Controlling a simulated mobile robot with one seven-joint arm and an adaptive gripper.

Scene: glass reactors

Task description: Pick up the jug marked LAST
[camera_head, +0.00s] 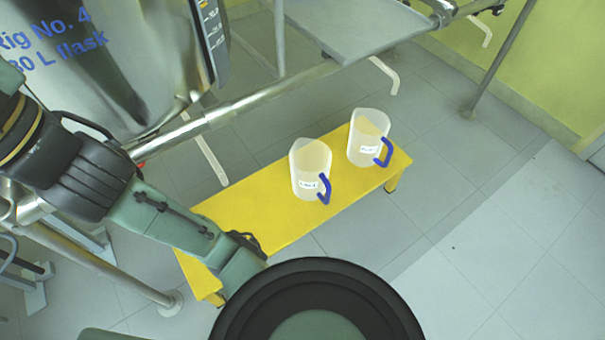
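Two translucent, cream-coloured jugs with blue handles stand upright on a low yellow bench (260,225). The left jug (308,162) is near the middle of the bench, with its handle at its lower right. The right jug (364,148) is farther back, near the bench's right end, with its handle also on the right. Each has a small white label on its front, too small to read, so I cannot tell which is marked LAST. My arm crosses the left side and hides part of the bench's near end. I cannot make out my gripper's fingers.
A large reflective vessel (130,60) marked "Rig No. 4" and "30 L flask" hangs at upper left. A metal rail (270,95) runs diagonally behind the bench, with a grey tray (350,25) above. Tiled floor (480,250) to the right is clear.

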